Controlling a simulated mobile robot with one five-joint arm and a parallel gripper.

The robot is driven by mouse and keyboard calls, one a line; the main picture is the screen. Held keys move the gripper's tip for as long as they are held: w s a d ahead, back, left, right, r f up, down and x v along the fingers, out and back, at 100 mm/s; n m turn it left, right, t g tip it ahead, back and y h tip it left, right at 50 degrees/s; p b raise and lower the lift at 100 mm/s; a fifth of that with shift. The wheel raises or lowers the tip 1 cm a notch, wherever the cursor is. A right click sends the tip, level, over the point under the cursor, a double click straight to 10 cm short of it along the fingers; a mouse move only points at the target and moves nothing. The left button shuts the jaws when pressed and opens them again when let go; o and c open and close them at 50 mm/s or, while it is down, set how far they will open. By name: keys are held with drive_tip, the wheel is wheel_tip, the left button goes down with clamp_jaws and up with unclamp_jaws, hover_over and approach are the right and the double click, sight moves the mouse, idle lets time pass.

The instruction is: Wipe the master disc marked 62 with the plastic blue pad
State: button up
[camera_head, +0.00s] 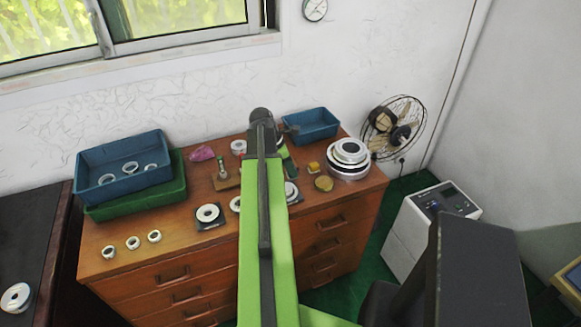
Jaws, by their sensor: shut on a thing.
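My own green arm (264,230) runs up the middle of the view and hides what lies behind it. My gripper is not visible, and neither is a plastic blue pad. A pale disc (208,211) with a dark centre lies on a dark square mat left of my arm. Another pale disc (236,204) shows partly at the arm's left edge. A third disc (291,190) sits on a dark mat just right of the arm. No number can be read on any of them, so I cannot tell which is marked 62.
A wooden drawer cabinet (178,262) carries everything. A blue bin (125,184) with rings sits on a green tray (177,197) at left. Three small rings (132,243) stand in front. A blue bin (311,124), stacked rings (348,160) and a fan (393,128) are at right.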

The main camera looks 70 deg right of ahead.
wheel_tip(320, 180, up, 3)
drive_tip(key=p, duration=0.3)
drive_tip(key=shift+r, duration=0.1)
drive_tip(key=shift+s, duration=0.1)
